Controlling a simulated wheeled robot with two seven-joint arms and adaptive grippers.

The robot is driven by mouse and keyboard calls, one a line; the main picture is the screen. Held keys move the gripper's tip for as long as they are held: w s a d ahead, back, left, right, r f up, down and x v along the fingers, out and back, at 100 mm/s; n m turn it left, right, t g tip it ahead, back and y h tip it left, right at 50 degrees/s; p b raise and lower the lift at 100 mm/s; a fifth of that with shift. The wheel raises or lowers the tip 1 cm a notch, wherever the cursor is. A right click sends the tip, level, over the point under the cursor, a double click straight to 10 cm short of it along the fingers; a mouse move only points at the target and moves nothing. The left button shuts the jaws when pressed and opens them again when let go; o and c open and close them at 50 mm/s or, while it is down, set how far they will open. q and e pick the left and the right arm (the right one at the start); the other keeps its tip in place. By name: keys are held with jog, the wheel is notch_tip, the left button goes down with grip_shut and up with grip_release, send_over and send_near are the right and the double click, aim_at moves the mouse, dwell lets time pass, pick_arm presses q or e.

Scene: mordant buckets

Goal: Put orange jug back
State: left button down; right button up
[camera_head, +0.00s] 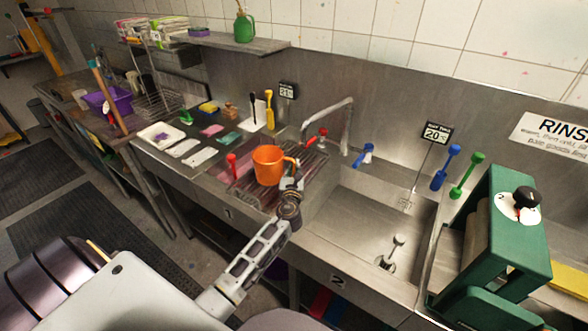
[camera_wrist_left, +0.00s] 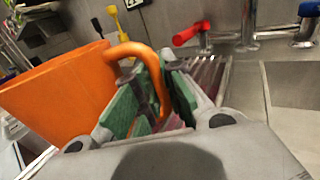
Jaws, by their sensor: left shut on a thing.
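The orange jug (camera_head: 268,166) is upright over the ribbed drainer area left of the sink basin in the head view. Its handle points right, toward my arm. My left gripper (camera_head: 290,181) is at the handle side of the jug. In the left wrist view, the orange jug (camera_wrist_left: 55,92) fills the left side, and its handle curves between the green pads of my left gripper (camera_wrist_left: 150,105), which is shut on it. I cannot tell whether the jug's base touches the surface beneath. My right gripper is not in view.
The steel sink basin (camera_head: 375,225) lies right of the jug, with a tap (camera_head: 345,120) behind it. A red-handled tool (camera_head: 232,165) stands close left of the jug. A green wringer (camera_head: 495,240) stands at the right.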

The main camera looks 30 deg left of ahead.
pick_arm(q)
jog(key=shift+f, duration=0.1)
jog(key=c, duration=1.5)
grip_release()
jog(key=shift+s, duration=0.1)
jog(key=shift+b+v, duration=0.6)
jog(key=shift+v, duration=5.35)
